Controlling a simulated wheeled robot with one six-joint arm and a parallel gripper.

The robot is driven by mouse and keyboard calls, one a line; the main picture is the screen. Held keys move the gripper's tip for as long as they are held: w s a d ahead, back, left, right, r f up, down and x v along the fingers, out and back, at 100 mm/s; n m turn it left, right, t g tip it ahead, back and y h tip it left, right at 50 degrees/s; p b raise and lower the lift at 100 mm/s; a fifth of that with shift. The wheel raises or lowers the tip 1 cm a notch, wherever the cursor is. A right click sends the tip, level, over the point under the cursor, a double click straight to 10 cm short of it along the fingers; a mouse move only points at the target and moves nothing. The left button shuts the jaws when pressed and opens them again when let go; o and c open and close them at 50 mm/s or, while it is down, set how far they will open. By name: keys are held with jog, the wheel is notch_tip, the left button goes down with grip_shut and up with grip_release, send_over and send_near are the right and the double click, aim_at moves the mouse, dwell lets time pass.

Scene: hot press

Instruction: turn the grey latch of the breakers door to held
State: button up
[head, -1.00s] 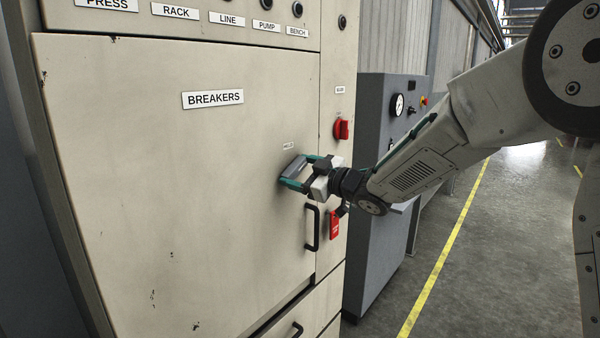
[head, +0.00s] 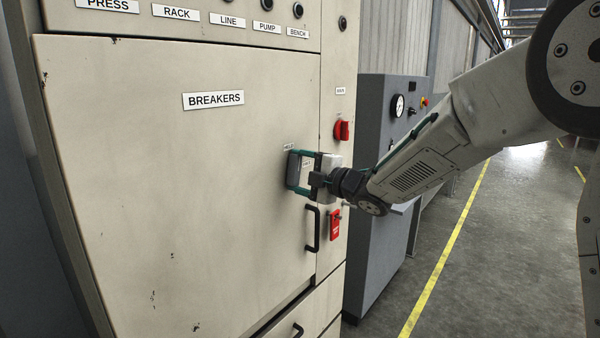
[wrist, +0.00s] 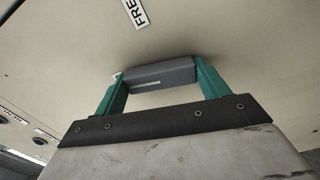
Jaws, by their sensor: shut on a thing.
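The breakers door (head: 170,190) is a large cream panel with a BREAKERS label (head: 213,99), and it looks closed. The grey latch sits near its right edge, partly hidden by my gripper (head: 295,169) in the head view. In the wrist view the grey latch (wrist: 160,75) is a bar with a pale line along it, lying between the two teal fingers of my gripper (wrist: 158,82). The fingers are shut on its two ends. A small HELD label (head: 288,147) is just above the gripper. The label FREE (wrist: 135,12) shows partly at the top of the wrist view.
A black door handle (head: 312,228) is just below the gripper. A red tag (head: 335,225) and a red rotary switch (head: 342,130) are on the strip to the right. A grey cabinet with a gauge (head: 397,105) stands beyond. Floor at the right is open.

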jog(key=shift+s+n, duration=0.1)
jog(key=shift+n, duration=1)
jog(key=o, duration=1)
jog(key=shift+a, duration=0.1)
jog(key=shift+c, duration=0.2)
jog(key=v, duration=0.7)
jog(key=shift+s+d, duration=0.25)
jog(key=shift+d, duration=0.1)
